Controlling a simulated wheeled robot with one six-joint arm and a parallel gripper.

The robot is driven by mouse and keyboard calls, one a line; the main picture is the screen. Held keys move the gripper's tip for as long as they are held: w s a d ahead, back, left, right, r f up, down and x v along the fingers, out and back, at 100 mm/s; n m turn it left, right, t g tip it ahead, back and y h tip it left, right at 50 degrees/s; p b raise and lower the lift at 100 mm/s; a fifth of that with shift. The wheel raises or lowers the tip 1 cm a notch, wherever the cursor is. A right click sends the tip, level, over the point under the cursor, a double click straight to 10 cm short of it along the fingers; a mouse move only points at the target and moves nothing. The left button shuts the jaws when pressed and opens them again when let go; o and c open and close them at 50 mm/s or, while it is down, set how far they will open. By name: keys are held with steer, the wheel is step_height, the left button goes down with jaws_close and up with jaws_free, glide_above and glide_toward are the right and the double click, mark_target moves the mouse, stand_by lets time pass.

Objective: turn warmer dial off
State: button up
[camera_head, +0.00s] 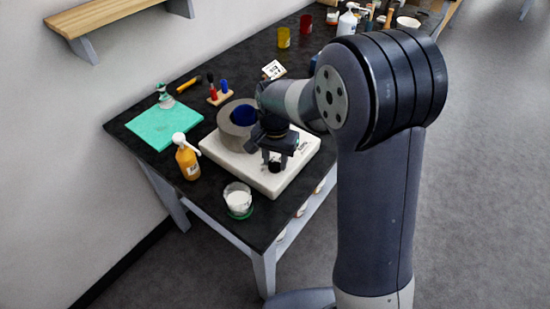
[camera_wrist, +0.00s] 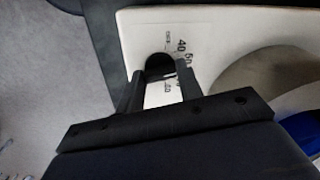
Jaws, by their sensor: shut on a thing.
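The warmer (camera_head: 219,153) is a white slab with a grey ring-shaped body on top, standing on the black table. Its black dial (camera_head: 274,166) sits at the front part of the slab, below my gripper (camera_head: 275,155). In the wrist view the dial (camera_wrist: 159,66) lies between the two fingers of my gripper (camera_wrist: 160,80), which is shut on it. Printed numbers, 40 and 50 among them, show beside the dial. The fingers hide part of the dial and scale, so I cannot read its setting.
An orange pump bottle (camera_head: 187,160) and a glass of white stuff (camera_head: 238,200) stand close to the warmer. A green mat (camera_head: 163,126) lies at the left. Several cups and bottles stand at the table's far end.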

steer(key=c, duration=0.3)
steer(key=shift+c, duration=0.2)
steer(key=shift+n, duration=0.4)
steer(key=n, duration=1.1)
stand_by(0.4)
steer(key=o, duration=1)
steer(key=shift+r, duration=0.1)
